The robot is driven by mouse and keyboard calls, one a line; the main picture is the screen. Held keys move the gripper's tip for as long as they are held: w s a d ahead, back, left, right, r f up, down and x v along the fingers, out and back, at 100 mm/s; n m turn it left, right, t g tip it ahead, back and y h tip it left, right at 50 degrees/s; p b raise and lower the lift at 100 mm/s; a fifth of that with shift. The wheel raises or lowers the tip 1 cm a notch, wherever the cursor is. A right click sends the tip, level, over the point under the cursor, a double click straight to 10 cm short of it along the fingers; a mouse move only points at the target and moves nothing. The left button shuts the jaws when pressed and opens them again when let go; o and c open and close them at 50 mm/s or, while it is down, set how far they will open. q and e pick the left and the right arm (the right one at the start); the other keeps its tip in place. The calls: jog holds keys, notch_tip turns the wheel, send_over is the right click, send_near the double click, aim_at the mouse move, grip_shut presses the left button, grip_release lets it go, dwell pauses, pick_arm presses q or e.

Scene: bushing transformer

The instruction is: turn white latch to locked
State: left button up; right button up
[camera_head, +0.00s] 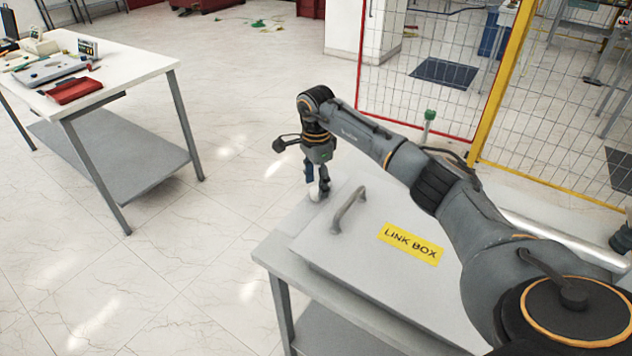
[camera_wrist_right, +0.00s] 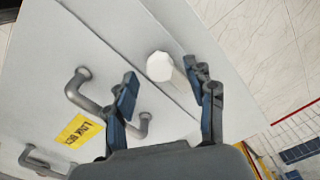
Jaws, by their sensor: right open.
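The white latch (camera_head: 314,193) is a small white knob at the far left edge of the grey link box (camera_head: 400,285), near the box's handle. My right gripper (camera_head: 319,190) points down at it from above. In the right wrist view the white latch (camera_wrist_right: 160,66) shows as a pale rounded piece in front of the fingers. The right gripper (camera_wrist_right: 165,90) is open there, one finger on each side, with the latch a little ahead. I cannot tell whether the fingers touch it. My left gripper is in neither view.
A grey handle (camera_head: 348,210) stands up from the link box lid, close to the right gripper. A yellow LINK BOX label (camera_head: 411,244) lies on the lid. A white table (camera_head: 110,75) with tools stands at the left. A mesh fence (camera_head: 425,70) is behind; open floor lies between.

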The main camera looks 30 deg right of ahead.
jog(key=shift+f, duration=0.75)
grip_shut()
